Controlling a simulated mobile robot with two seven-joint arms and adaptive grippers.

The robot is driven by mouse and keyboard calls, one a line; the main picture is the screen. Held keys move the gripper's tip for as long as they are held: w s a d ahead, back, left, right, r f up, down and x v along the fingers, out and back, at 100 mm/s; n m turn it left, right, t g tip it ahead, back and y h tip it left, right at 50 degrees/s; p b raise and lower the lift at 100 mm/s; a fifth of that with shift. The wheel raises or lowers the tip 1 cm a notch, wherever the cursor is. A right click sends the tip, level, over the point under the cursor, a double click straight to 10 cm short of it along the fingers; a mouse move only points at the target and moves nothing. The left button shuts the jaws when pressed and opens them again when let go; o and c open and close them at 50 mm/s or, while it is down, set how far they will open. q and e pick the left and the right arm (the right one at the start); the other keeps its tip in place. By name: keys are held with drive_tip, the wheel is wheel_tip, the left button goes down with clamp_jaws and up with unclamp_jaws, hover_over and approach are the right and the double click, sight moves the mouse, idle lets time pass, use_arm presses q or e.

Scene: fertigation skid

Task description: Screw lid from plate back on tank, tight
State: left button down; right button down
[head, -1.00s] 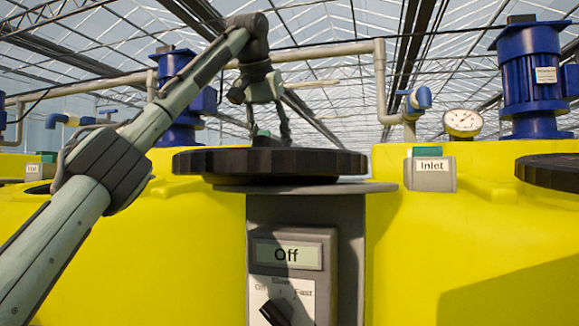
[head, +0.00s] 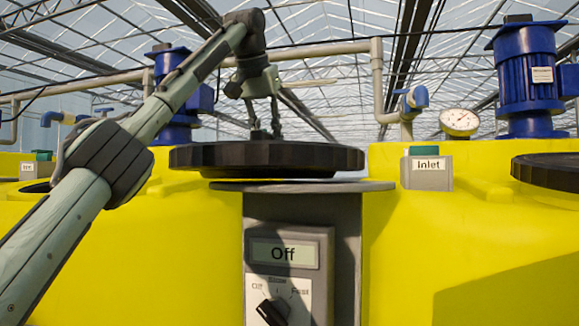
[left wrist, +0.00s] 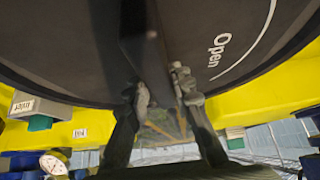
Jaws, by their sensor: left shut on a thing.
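The black ribbed lid (head: 266,158) is level just above the grey plate (head: 370,186), with a thin gap visible between them. My left gripper (head: 265,135) points down from above and is shut on the raised bar across the lid's top. In the left wrist view, the fingers (left wrist: 163,92) pinch the bar, and the lid (left wrist: 70,50) shows the word "Open" beside a white arc. A dark opening (head: 38,187) shows in the top of the left yellow tank (head: 190,250), partly behind my left arm. My right gripper is not in view.
The right yellow tank (head: 480,240) bears another black lid (head: 548,170). An "Inlet" box (head: 427,172), a gauge (head: 459,122), blue motors (head: 528,75) and pipes stand behind. A control box reading "Off" (head: 285,253) is below the plate.

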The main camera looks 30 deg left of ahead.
use_arm(q)
drive_tip(key=shift+s+d+r, duration=0.1)
drive_tip(key=shift+r, duration=2.1)
drive_tip(key=shift+f, duration=0.15)
